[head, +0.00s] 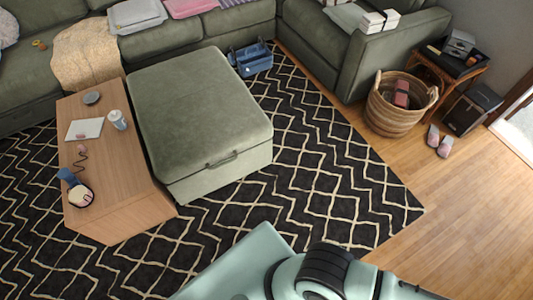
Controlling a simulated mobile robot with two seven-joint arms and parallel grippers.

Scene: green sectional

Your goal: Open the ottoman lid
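The ottoman (195,115) is a large green upholstered box on the patterned rug, near the middle of the head view. Its lid is down and looks closed. A dark handle (222,160) sits on the front side, just under the lid edge. A pale green part of my own body fills the bottom of the view, well apart from the ottoman. Neither of my grippers shows in the head view.
A wooden coffee table (130,180) with small items stands against the ottoman's left side. A blue caddy (252,60) is behind it. A wicker basket (395,115) stands at right. The rug (330,180) right of the ottoman is clear.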

